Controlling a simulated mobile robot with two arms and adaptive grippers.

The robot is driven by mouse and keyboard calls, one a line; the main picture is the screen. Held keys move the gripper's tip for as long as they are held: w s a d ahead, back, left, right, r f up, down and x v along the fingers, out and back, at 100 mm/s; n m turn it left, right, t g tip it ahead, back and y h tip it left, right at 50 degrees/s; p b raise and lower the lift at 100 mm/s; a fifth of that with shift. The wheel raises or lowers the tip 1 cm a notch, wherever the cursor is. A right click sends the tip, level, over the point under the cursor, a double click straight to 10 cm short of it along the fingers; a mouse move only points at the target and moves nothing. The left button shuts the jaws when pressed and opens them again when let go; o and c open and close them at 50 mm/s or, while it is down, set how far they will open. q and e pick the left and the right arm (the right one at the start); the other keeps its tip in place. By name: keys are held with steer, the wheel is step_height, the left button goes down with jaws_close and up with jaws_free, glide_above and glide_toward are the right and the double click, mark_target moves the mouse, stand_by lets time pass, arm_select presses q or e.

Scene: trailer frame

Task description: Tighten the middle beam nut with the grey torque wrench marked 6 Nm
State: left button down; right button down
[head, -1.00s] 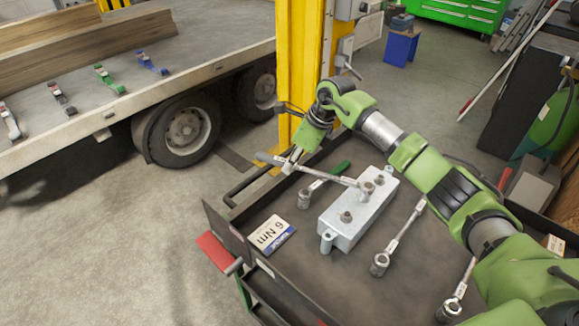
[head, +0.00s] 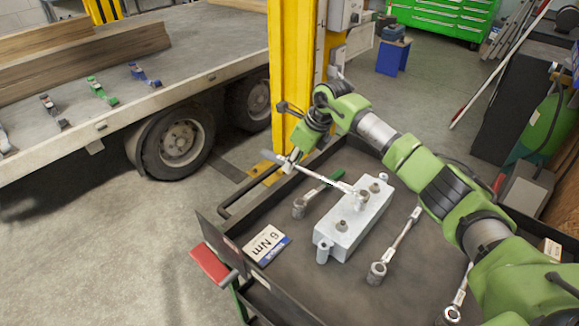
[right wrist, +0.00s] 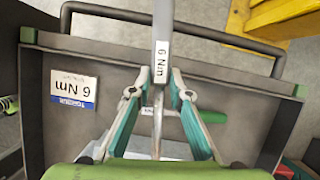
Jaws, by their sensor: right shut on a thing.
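My right gripper (head: 289,166) is shut on the handle of the grey torque wrench (head: 328,182). In the right wrist view the two fingers (right wrist: 158,82) close around the wrench shaft, and its label (right wrist: 162,50) reads 6 Nm. The wrench head is at the middle nut position of the light grey beam (head: 350,238), between two nuts that show, the far nut (head: 375,188) and the near nut (head: 341,225). The head hides the middle nut; I cannot tell how fully it is seated. My left gripper is not in view.
The beam lies on a dark cart tray (head: 320,283). Beside it lie a green-handled wrench (head: 301,206) and two more wrenches, one (head: 378,270) near the beam and one (head: 451,313) farther right. A 6 Nm card (head: 264,245) lies front left. A yellow post (head: 285,80) stands behind.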

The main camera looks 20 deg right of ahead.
steer(key=shift+w+d+r, duration=0.1)
steer(key=shift+w+d, duration=0.1)
steer(key=shift+d, duration=0.05)
steer(key=shift+w+d+m+h, duration=0.2)
steer(key=shift+w+d+m, duration=0.3)
steer(key=shift+d, duration=0.2)
steer(key=shift+w+d+m+h, duration=0.2)
steer(key=shift+w+d+m, duration=0.15)
steer(key=shift+d+m, duration=0.25)
steer(key=shift+s+a+n+y, duration=0.2)
steer(key=shift+s+a+n, duration=0.3)
steer(key=shift+a, duration=0.2)
steer(key=shift+s+a+n+y, duration=0.2)
steer(key=shift+s+a+n, duration=0.25)
steer(key=shift+a, duration=0.2)
steer(key=s+a+n+g, duration=0.1)
steer(key=s+a+n, duration=0.1)
steer(key=s, duration=0.3)
steer(key=s+a+n+g+y+b, duration=0.1)
steer(key=s+a+n, duration=0.2)
steer(key=s+n, duration=0.2)
steer(key=s+a+n+g, duration=0.1)
steer(key=s+a+n, duration=0.2)
steer(key=s, duration=0.4)
steer(key=shift+n+g+y+b, duration=0.3)
steer(key=shift+n+y, duration=0.05)
steer(key=shift+y, duration=0.05)
